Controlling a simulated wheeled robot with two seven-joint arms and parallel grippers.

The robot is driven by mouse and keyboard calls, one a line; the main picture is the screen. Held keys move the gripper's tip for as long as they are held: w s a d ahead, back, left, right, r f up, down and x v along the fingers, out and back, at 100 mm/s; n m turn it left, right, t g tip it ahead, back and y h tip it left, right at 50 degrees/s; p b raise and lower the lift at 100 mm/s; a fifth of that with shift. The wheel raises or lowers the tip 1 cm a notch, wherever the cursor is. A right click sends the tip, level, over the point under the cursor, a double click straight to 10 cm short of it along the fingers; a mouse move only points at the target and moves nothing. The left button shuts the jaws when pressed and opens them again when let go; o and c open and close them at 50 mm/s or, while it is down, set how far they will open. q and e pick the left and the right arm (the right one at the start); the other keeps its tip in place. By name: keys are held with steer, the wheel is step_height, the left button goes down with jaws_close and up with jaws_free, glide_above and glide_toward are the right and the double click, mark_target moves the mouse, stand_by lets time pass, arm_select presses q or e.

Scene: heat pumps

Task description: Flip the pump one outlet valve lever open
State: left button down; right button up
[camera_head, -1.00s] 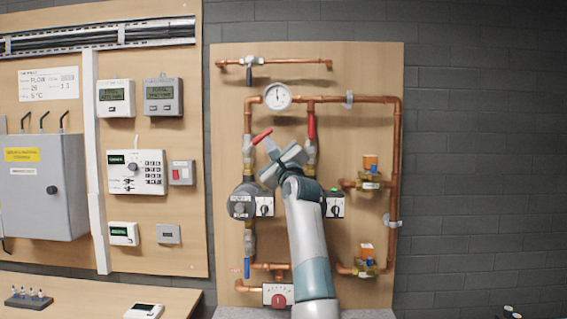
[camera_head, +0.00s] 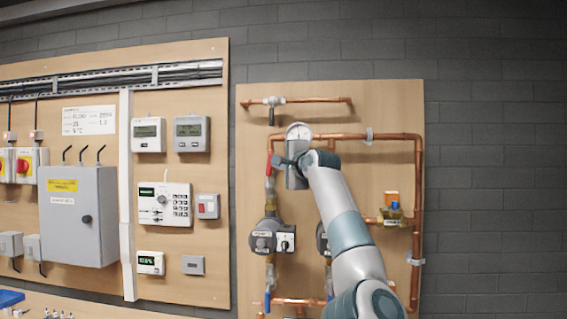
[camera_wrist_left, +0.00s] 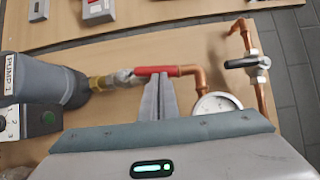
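The pump one outlet valve lever is red (camera_head: 269,163). It stands upright along the copper pipe above the left pump (camera_head: 264,236) in the head view. In the left wrist view the red lever (camera_wrist_left: 157,70) lies in line with the pipe, beside the brass fitting of the pump labelled PUMP 1 (camera_wrist_left: 35,78). My left gripper (camera_head: 284,163) is just right of the lever. In the left wrist view its fingers (camera_wrist_left: 158,82) are together, their tips right at the lever; I cannot tell whether they touch it. My right gripper is not in view.
A round gauge (camera_head: 298,131) sits just above my left gripper. A black-handled valve (camera_head: 271,102) is on the upper pipe. My left arm hides much of the second pump. Control boxes hang on the left board (camera_head: 100,215).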

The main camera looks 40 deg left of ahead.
arm_select(q)
steer(key=shift+s+a+n, duration=0.2)
steer(key=shift+a+n, duration=0.1)
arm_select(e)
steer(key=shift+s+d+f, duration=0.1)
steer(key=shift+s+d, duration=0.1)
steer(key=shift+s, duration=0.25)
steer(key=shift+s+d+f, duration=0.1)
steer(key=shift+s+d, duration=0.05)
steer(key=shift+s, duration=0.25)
arm_select(q)
steer(key=shift+f, duration=0.1)
